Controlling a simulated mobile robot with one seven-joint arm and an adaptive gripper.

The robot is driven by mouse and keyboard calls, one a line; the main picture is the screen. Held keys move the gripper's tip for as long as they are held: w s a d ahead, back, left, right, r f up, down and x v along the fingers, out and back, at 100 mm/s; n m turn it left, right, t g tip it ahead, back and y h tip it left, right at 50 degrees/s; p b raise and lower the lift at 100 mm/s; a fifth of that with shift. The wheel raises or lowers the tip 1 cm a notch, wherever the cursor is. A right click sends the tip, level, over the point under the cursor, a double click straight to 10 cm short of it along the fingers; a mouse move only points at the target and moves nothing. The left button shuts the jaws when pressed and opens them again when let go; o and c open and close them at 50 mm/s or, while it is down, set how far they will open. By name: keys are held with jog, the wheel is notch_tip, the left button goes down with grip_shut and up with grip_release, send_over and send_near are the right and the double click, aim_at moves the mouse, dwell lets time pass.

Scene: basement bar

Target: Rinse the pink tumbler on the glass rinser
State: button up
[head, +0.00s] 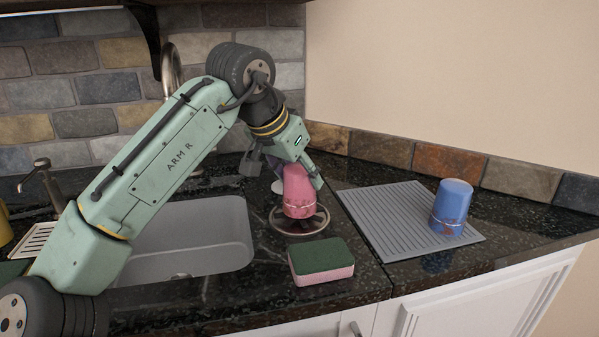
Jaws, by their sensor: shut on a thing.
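The pink tumbler (299,192) is in the middle of the head view, right of the sink. My gripper (296,172) is shut on it from above and behind, with a finger showing on its right side. The glass rinser (299,228) is a round, dark metal, spoked disc set on the counter. The tumbler is over the rinser, with its wider end down. I cannot tell whether its lower rim touches the spokes. My arm hides part of the sink and the tap.
A green and pink sponge (321,258) lies just in front of the rinser. A blue tumbler (452,206) stands on a grey ribbed mat (385,231) to the right. A stone-tiled wall borders the counter behind.

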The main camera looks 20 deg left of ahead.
jog(key=shift+f, duration=0.6)
dwell(2.0)
notch_tip(320, 180, up, 7)
jog(key=p, duration=0.6)
jog(key=shift+r, duration=0.1)
jog(key=shift+w, duration=0.1)
dwell(0.6)
